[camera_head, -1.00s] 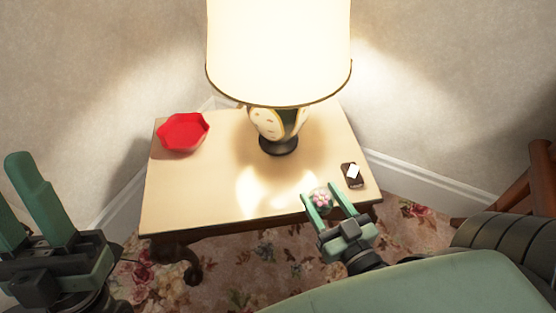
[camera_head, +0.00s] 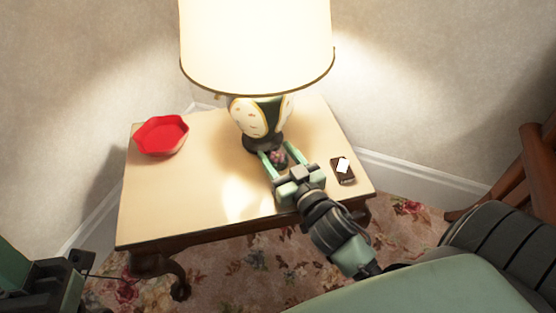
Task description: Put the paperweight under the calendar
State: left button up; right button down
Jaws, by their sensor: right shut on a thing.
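The paperweight (camera_head: 278,157), a small round piece with a pink floral pattern, is between the fingers of my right gripper (camera_head: 277,150). The gripper is shut on it, over the table near the lamp's base. Whether the paperweight touches the table cannot be told. The calendar (camera_head: 343,170), a small dark block with a white face, is on the table's right side, to the right of my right gripper and apart from it. My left gripper (camera_head: 30,278) is only partly in view at the lower left corner; its fingertips are cut off.
A cream-topped wooden table (camera_head: 180,205) carries everything. A lit lamp (camera_head: 262,125) stands at its back middle, close to my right fingertips. A red dish (camera_head: 162,135) is at the back left. The table's front left is clear. A wooden chair (camera_head: 515,175) is at the right.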

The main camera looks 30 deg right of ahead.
jog(key=shift+f, duration=0.2)
jog(key=c, duration=0.6)
grip_release()
jog(key=shift+o, duration=0.2)
